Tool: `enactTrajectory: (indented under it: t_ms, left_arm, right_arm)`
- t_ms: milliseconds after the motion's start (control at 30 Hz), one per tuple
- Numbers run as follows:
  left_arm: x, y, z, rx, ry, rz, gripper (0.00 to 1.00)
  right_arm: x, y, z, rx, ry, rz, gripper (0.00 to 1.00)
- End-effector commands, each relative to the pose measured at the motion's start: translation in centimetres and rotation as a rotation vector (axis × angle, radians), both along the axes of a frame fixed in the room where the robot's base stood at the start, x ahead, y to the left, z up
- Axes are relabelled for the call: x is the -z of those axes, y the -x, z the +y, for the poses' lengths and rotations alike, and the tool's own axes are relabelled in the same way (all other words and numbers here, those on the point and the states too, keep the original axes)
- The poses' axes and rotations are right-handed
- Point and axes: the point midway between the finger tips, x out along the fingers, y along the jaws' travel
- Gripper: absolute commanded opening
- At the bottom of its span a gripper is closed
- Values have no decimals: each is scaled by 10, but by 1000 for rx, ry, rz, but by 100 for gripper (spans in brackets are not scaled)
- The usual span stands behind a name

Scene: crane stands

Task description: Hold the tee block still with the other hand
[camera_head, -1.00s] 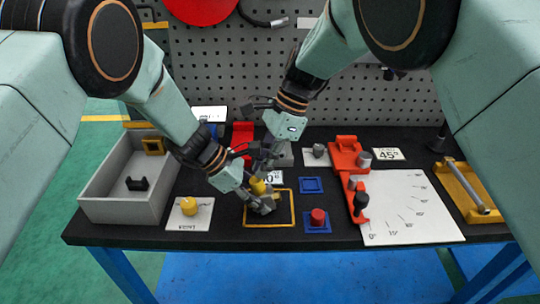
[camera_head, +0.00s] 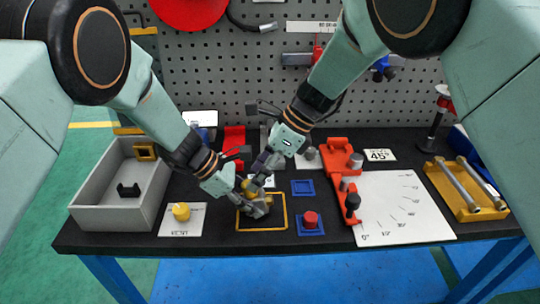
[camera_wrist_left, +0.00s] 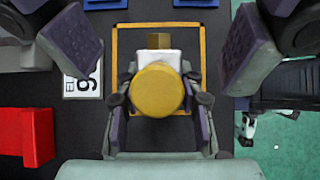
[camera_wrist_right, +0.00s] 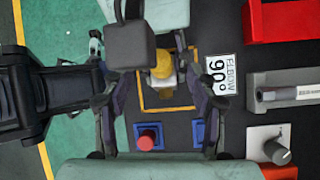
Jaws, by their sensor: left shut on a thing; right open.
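The tee block, white with a round yellow end and a small yellow-brown block at its far side, shows in the left wrist view (camera_wrist_left: 157,90) and the right wrist view (camera_wrist_right: 162,68). It is over the yellow square outline (camera_head: 238,218) on the table. My left gripper (camera_head: 258,205) is shut on it, a finger on each side of the yellow end. My right gripper (camera_wrist_right: 163,88) is open, its fingers spread wide around the block, apart from it. In the left wrist view its fingers show at the upper left and right.
A grey bin (camera_head: 88,211) stands at left, beside a yellow knob (camera_head: 181,211) on a white plate. A red peg (camera_head: 310,219) on a blue square, an orange fixture (camera_head: 337,170) and a white angle plate (camera_head: 402,215) lie right. A pegboard closes the back.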

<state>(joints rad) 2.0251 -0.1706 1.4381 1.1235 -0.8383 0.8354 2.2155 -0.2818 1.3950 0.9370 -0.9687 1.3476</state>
Motion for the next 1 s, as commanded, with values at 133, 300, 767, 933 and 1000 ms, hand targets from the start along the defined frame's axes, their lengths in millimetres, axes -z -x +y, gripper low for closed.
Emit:
enactTrajectory:
  t_ms: [133,300,767,933,1000]
  left_arm:
    - [1,1,0,0,0,2,0]
    - [1,1,0,0,-1,2,0]
    - [2,1,0,0,-1,4,0]
    - [2,1,0,0,-1,4,0]
    - [2,1,0,0,-1,4,0]
  right_arm:
    - [15,1,10,-2,1,0,58]
    - [22,1,14,-1,0,-1,58]
    - [23,1,15,-1,0,-1,43]
    - [23,1,15,-1,0,-1,29]
    - [23,1,15,-1,0,-1,23]
